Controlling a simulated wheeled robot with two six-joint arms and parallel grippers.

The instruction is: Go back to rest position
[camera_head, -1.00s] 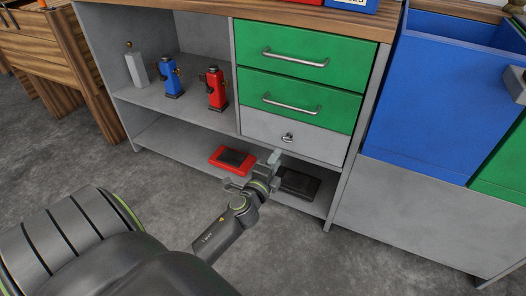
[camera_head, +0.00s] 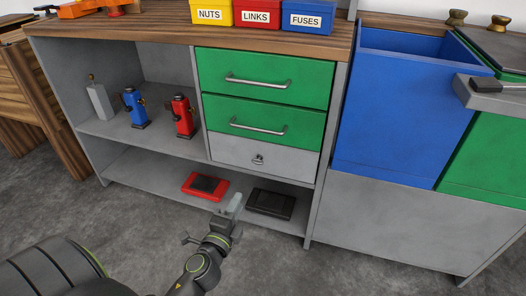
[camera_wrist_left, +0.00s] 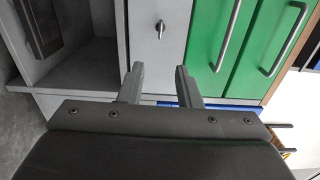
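My left gripper (camera_head: 213,222) is low in front of the cabinet's bottom shelf in the head view. Its fingers are spread with nothing between them, which also shows in the left wrist view (camera_wrist_left: 160,77). A red flat device (camera_head: 205,186) and a dark flat device (camera_head: 270,203) lie on the bottom shelf behind it. In the wrist view the grey drawer (camera_wrist_left: 155,45) with its small knob and the green drawers (camera_wrist_left: 235,40) are ahead of the fingers. My right gripper is in neither view.
The cabinet's middle shelf holds a grey (camera_head: 98,103), a blue (camera_head: 135,108) and a red (camera_head: 182,117) upright unit. Labelled bins (camera_head: 261,17) stand on the wooden top. A blue bin (camera_head: 395,110) stands at right. Grey floor (camera_head: 345,275) in front is clear.

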